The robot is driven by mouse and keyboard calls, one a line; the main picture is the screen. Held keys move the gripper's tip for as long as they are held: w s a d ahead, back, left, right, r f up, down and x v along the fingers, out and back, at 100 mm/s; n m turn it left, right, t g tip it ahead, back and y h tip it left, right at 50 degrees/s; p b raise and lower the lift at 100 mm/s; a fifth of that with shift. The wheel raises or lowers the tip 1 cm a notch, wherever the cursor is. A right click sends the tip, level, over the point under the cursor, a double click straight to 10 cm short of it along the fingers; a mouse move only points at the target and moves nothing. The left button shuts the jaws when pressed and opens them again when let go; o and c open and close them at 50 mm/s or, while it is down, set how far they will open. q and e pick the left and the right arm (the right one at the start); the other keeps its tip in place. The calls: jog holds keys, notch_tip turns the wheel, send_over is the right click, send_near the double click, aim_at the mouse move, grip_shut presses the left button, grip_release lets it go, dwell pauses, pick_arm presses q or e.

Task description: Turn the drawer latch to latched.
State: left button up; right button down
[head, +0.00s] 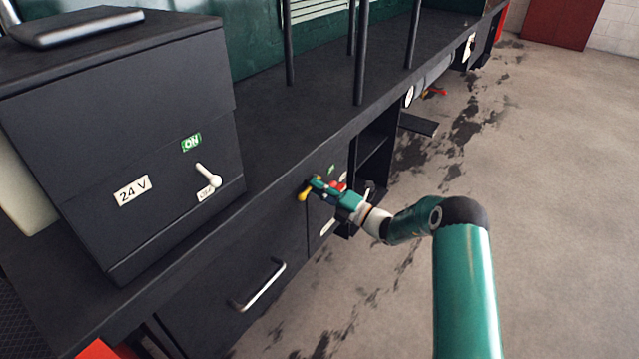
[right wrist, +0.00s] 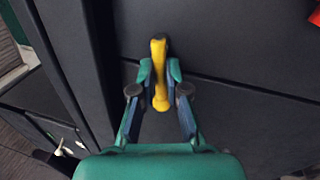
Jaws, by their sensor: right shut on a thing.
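In the right wrist view the yellow latch (right wrist: 158,75) stands along the picture's vertical, between my fingers. My right gripper (head: 311,187) is shut on the latch, with a finger on each side of it in the right wrist view (right wrist: 159,78). My left gripper is not in view.
A dark box (head: 85,125) marked 24 V, with a white lever (head: 208,175) and a green ON label, stands on the ledge at left. A red knob (head: 338,186) is close beside my right gripper. Dark posts rise from the ledge. The stained floor at right is open.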

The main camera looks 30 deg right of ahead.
jog(key=shift+d+r+m+h+p, duration=0.2)
jog(key=shift+m+h+p, duration=0.3)
jog(key=shift+m, duration=0.7)
jog(key=c, duration=1.2)
grip_release()
jog(key=shift+f, duration=0.1)
jog(key=shift+a, duration=0.1)
jog(key=v, duration=1.2)
jog(key=shift+f, duration=0.2)
